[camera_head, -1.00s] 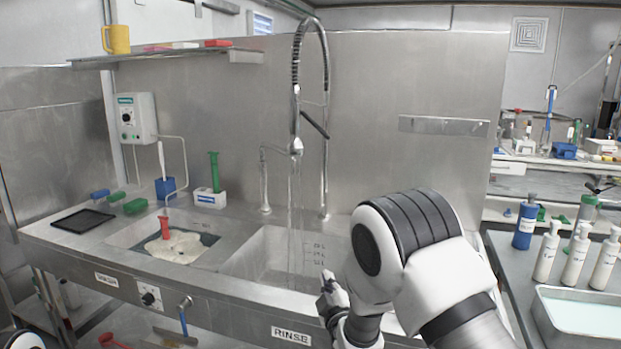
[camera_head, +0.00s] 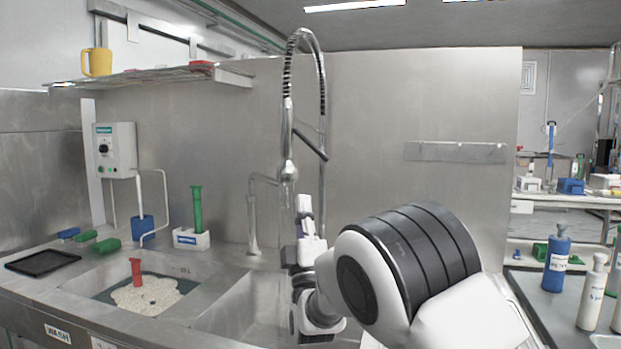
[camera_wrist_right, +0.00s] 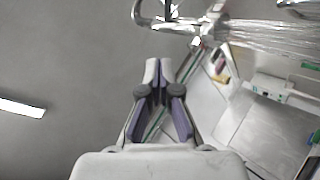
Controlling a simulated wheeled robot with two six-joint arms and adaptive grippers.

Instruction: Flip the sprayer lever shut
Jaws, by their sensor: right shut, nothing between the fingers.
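The chrome sprayer (camera_head: 288,168) hangs nozzle down from its coiled hose, left of the picture's middle. A dark slanted bar (camera_head: 311,146) sticks out beside it toward the riser pipe; I cannot tell if this is the lever. My right gripper (camera_head: 304,203) points up, just below and right of the nozzle, shut and empty. In the right wrist view its shut fingertips (camera_wrist_right: 157,70) lie below the chrome sprayer parts (camera_wrist_right: 180,26), with a visible gap in the picture. Water (camera_wrist_right: 268,36) streams from the sprayer there. My left gripper is out of view.
The rinse basin (camera_head: 232,306) lies below the sprayer. A short chrome tap (camera_head: 253,225) stands left of it. The wash basin holds a red-handled tool (camera_head: 137,272). A white holder (camera_head: 191,240) with a green tool stands behind. Bottles stand at the right, including a blue one (camera_head: 556,262).

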